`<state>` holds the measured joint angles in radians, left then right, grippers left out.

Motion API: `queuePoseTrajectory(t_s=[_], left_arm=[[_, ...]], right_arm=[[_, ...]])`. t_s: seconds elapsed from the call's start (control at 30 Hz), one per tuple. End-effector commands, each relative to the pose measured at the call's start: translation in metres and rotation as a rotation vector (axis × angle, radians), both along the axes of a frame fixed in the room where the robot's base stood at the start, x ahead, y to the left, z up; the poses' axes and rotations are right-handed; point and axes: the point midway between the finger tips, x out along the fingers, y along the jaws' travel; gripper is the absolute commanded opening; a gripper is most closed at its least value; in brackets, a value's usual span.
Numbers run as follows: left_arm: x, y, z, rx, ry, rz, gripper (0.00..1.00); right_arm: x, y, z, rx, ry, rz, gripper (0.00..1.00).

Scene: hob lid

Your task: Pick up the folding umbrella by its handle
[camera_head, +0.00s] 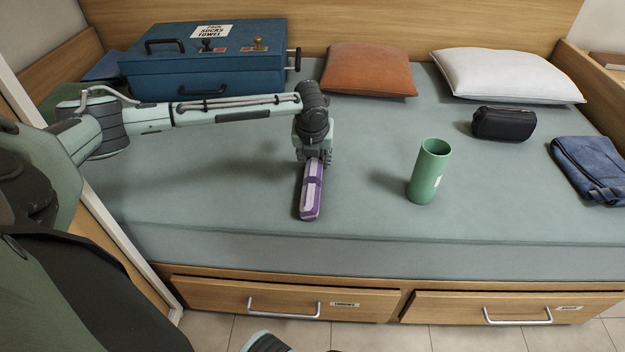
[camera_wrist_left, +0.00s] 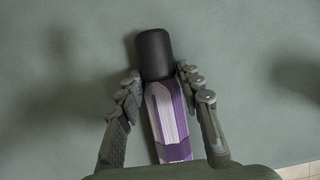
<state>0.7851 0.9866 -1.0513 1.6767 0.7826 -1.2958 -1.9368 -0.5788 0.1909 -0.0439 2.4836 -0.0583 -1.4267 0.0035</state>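The folding umbrella (camera_head: 311,192) lies on the grey-green bed near its front edge. It has a purple and pale lilac body, and its lilac end points toward the front edge. In the left wrist view the umbrella body (camera_wrist_left: 168,120) shows with its black handle (camera_wrist_left: 154,54) at the far end. My left gripper (camera_head: 314,155) hangs over the handle end and hides the handle in the head view. In the wrist view my left gripper (camera_wrist_left: 159,72) is open, one finger on each side of the umbrella, with small gaps beside it.
A green cup (camera_head: 429,172) stands upright to the right. A blue suitcase (camera_head: 205,70) lies behind my left arm. Orange (camera_head: 368,70) and white (camera_head: 505,75) pillows, a black case (camera_head: 503,124) and folded blue cloth (camera_head: 592,168) lie further off. The bed between is clear.

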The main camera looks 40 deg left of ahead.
Motion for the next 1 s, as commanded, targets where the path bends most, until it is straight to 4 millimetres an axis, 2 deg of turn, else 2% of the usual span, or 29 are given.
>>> queuePoseTrajectory(t_s=[0.03, 0.23, 0.53, 0.67, 0.8, 1.0], left_arm=[[0.000, 0.000, 0.000, 0.000, 0.000, 0.000, 0.23], [0.000, 0.000, 0.000, 0.000, 0.000, 0.000, 0.00], [0.001, 0.000, 0.006, 0.000, -0.003, 0.001, 0.00], [0.001, 0.000, 0.026, 0.000, -0.005, 0.001, 0.00], [0.002, 0.001, 0.056, 0.000, -0.006, 0.000, 0.00], [0.001, 0.000, 0.089, -0.001, -0.004, 0.001, 0.00]], right_arm=[[0.000, 0.000, 0.000, 0.000, 0.001, 0.000, 0.40], [0.000, 0.000, 0.000, 0.000, 0.001, 0.000, 0.40], [-0.001, -0.001, 0.000, -0.002, 0.006, -0.002, 0.40], [-0.018, -0.013, -0.002, -0.024, 0.080, -0.031, 0.40], [-0.035, -0.025, -0.007, -0.046, 0.163, -0.061, 0.40], [-0.030, -0.024, -0.021, -0.040, 0.171, -0.058, 0.40]])
